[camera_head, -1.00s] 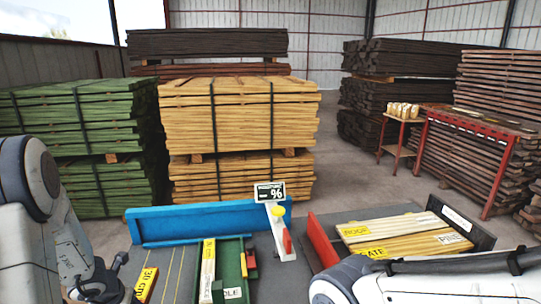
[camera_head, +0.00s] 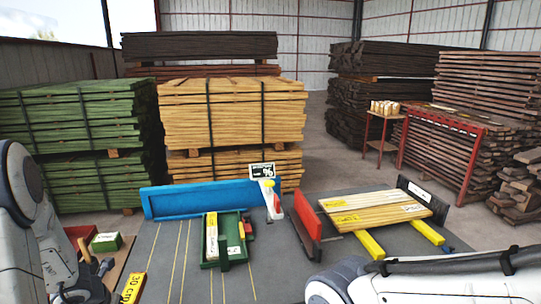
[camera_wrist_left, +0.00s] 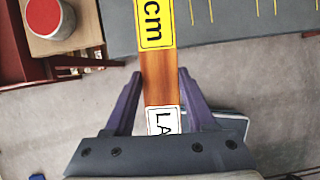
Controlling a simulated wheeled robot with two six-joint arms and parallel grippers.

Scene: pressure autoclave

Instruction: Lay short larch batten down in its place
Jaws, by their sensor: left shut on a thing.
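The short larch batten (camera_wrist_left: 158,78) is reddish brown, with a yellow "cm" label and a white label partly reading "LA". My left gripper (camera_wrist_left: 160,74) is shut on it, one purple finger on each side. In the wrist view its far end overlaps the grey table's edge, and floor shows under the gripper. In the head view the batten's yellow "30 cm" label (camera_head: 132,289) shows at the lower left; my arm hides the rest. I cannot tell its height above the table. My right gripper is out of view. Which spot is the batten's place is not marked clearly.
The grey table (camera_head: 200,285) has thin yellow lines and free room left of a green tray (camera_head: 224,263) holding a pale batten. A blue fence (camera_head: 175,200) stands behind. Pale boards (camera_head: 385,212) lie on yellow bars (camera_head: 370,245) by a red plate (camera_head: 305,217). A green box (camera_head: 105,242) is left.

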